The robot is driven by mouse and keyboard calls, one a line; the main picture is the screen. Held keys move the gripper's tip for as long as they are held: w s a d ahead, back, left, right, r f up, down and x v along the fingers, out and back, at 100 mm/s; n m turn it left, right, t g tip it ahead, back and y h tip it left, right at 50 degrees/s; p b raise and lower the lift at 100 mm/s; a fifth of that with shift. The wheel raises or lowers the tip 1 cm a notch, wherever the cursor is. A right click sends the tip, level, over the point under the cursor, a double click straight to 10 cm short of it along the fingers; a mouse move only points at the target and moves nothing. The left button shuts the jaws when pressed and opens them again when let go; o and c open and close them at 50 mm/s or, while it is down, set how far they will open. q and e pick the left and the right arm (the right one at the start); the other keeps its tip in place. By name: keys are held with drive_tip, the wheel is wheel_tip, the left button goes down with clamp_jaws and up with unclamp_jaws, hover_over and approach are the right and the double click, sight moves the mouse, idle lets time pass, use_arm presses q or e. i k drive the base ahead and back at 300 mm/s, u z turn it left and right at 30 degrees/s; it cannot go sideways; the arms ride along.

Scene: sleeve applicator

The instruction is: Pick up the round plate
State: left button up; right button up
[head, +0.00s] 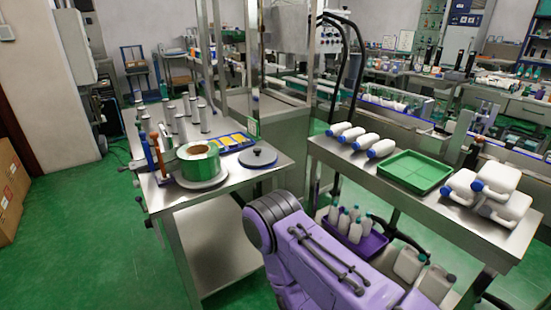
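A round plate (258,157), flat and blue-grey with a dark knob on top, lies on the left steel table near its right edge. Left of it, a green roll of labels (199,163) sits on a pale round base (203,183). Neither of my grippers shows in the head view. Only a purple arm link of mine is seen, in the lower middle, in front of the tables.
The left steel table (220,203) also bears several grey upright cylinders and a blue tray (232,141). The right steel table (456,207) holds a green tray (412,171) and white bottles (381,148). Cardboard boxes (10,190) stand far left. Green floor lies open left of the tables.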

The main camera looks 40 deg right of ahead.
sight(253, 156)
drive_tip(key=z, duration=1.3)
drive_tip(key=i, duration=0.05)
drive_tip(key=z, duration=0.1)
